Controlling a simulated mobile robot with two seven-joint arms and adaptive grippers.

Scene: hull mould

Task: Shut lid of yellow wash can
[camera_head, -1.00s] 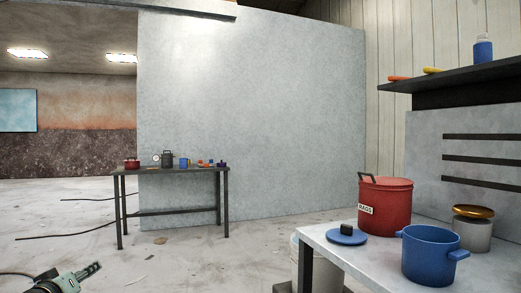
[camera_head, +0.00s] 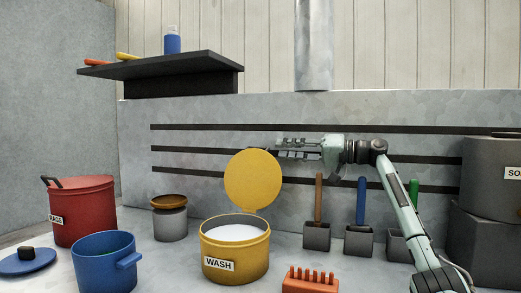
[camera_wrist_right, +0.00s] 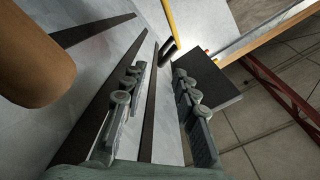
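The yellow wash can (camera_head: 235,262), labelled WASH, stands on the bench in the head view, with pale contents inside. Its round yellow lid (camera_head: 253,180) stands upright above the rear rim, open. My right gripper (camera_head: 277,148) is beside the lid's upper right edge, fingers pointing left. In the right wrist view its fingers (camera_wrist_right: 158,82) are apart with nothing between them. A thin yellow strip (camera_wrist_right: 171,20) with a dark piece beside it lies beyond the fingertips, probably the lid edge-on. I cannot tell whether the gripper touches the lid. My left gripper is out of view.
A blue pot (camera_head: 103,265), red can (camera_head: 82,212) and grey jar (camera_head: 170,224) stand left of the wash can. An orange rack (camera_head: 310,281) is in front right. Brushes in grey holders (camera_head: 317,237) stand below my right arm. A dark shelf (camera_head: 170,68) is above left.

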